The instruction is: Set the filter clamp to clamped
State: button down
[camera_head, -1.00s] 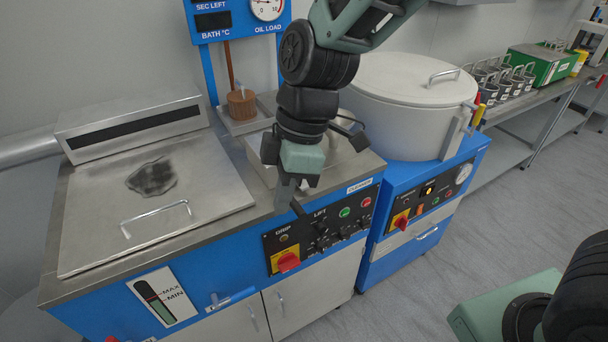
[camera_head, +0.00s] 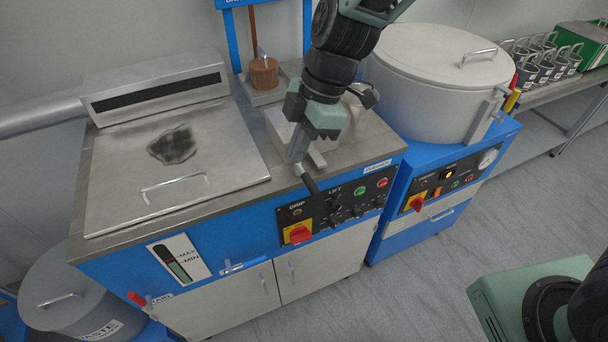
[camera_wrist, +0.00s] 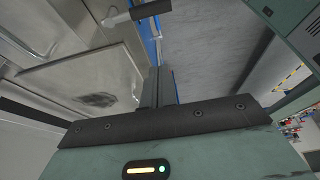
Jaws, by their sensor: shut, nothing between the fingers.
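The filter clamp lever has a black grip (camera_head: 309,184) that sticks out over the front top edge of the blue machine. Its grip also shows at the top of the wrist view (camera_wrist: 150,9), on a grey metal rod. A small white label (camera_head: 377,166), which seems to read CLAMPED, is on the front edge to the right of the lever. My gripper (camera_head: 297,158) points down, shut and empty, right by the inner end of the lever. I cannot tell whether it touches the lever. In the wrist view its dark fingers (camera_wrist: 157,85) are together.
A control panel (camera_head: 336,207) with red and green buttons is below the lever. A steel lid (camera_head: 215,165) with a handle lies to the left. A large pale round vessel (camera_head: 430,80) stands to the right. A grey drum (camera_head: 60,290) stands at bottom left. The floor in front is clear.

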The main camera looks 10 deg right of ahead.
aim_at(304, 178)
jog(key=shift+w+d+f+p, duration=0.15)
jog(key=shift+f+p, duration=0.35)
jog(key=shift+f, duration=0.95)
jog(key=shift+s+d+f+p, duration=0.15)
jog(key=shift+f+p, duration=0.35)
jog(key=shift+f, duration=0.95)
jog(key=shift+w+d+f+p, duration=0.15)
jog(key=shift+f+p, duration=0.35)
jog(key=shift+f, duration=0.95)
